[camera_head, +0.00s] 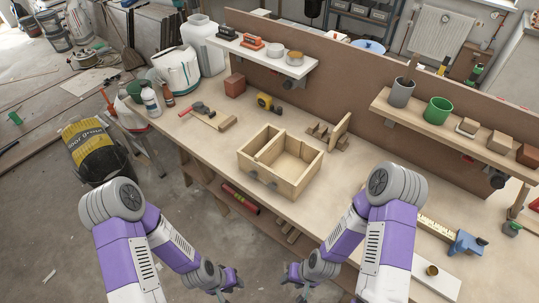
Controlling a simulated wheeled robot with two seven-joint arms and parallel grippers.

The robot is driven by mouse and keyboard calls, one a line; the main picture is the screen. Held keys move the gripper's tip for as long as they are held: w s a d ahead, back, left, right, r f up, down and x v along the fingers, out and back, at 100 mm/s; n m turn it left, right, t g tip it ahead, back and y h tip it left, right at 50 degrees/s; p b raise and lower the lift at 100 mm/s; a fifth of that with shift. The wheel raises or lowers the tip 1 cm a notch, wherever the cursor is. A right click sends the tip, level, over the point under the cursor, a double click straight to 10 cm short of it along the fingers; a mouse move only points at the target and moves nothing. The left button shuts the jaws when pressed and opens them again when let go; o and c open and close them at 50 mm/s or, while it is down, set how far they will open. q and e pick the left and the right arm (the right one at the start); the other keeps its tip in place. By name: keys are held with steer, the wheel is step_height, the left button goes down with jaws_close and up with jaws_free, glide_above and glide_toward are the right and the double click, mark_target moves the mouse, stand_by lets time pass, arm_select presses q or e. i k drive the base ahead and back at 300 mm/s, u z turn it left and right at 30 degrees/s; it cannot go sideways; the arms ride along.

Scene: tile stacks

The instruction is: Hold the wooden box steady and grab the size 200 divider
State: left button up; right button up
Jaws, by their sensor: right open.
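The open wooden box (283,186) stands on the workbench near its middle. A partition (271,148) inside it splits it into a narrow left and a wider right compartment. Behind and right of it, a flat wooden board (341,130) stands tilted beside small notched wooden pieces (317,131). No size marking is legible, so I cannot tell which piece is the size 200 divider. My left gripper (228,288) is low, in front of the bench, apart from the box; its jaw state is unclear. My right gripper (297,284) is open, also low and apart from the box.
Left on the bench are a clamp-like tool (207,115), a yellow tape measure (267,101) and a brick (235,85). A shelf at right holds a green cup (438,110) and blocks. A blue vise-like tool (467,243) lies front right. The bench before the box is clear.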

mark_target(275, 147)
steer(key=u, duration=1.65)
steer(key=i, duration=1.25)
steer(key=z, duration=2.95)
